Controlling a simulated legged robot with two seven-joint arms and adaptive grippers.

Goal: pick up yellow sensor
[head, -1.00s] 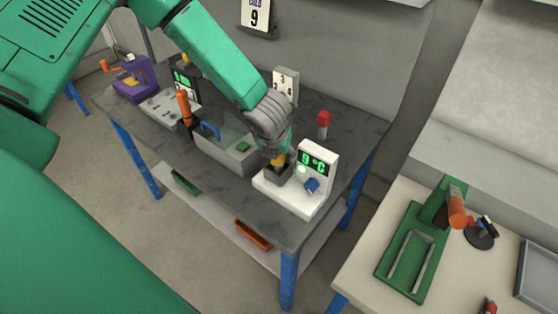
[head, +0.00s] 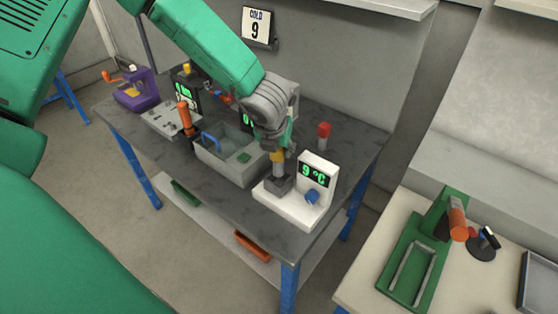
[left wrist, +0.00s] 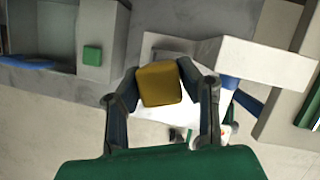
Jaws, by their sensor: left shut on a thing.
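The yellow sensor (head: 277,156) has a yellow top and a grey lower part. My left gripper (head: 278,150) comes from above and is shut on the yellow top. In the left wrist view the yellow top (left wrist: 160,84) sits between the two fingers. The grey lower part stands upright over the dark socket (head: 279,184) of a white station (head: 290,212) with a green "9 °C" display and a blue knob. I cannot tell whether its lower end is still inside the socket. My right gripper is not in view.
A grey bin (head: 232,164) with a blue handle and a green button stands left of the station. A red-topped post (head: 324,130) stands behind it. A purple device (head: 134,90) is at the far left. A green stand (head: 420,250) is on the right-hand table.

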